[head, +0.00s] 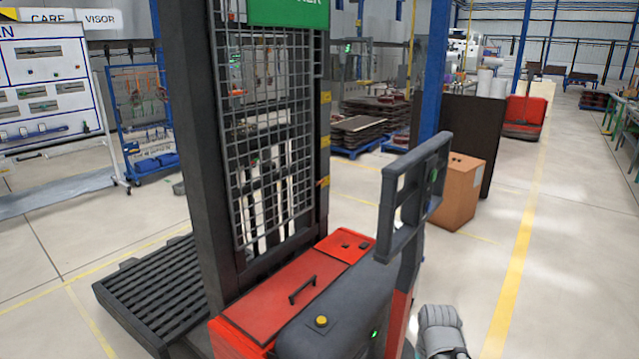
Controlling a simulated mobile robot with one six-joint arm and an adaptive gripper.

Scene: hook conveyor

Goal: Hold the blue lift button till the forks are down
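A red and dark grey stacker truck (275,295) with a tall black mast and mesh guard (270,140) stands in the middle of the head view. A black slatted platform (145,290) lies low, close to the floor, behind the mast; I cannot make out the forks themselves. A yellow knob (321,320) and a small green light sit on the truck's grey cover. I cannot make out a blue button. A dark upright frame (397,225) rises at the truck's right. A pale grey part of my arm shows at the bottom right; no gripper fingers are visible.
A cardboard box (459,190) and a dark panel (478,140) stand behind the truck. A blue post rises there. Pallets of stacked parts (360,130) are farther back. The floor at right, with a yellow line (520,240), is clear.

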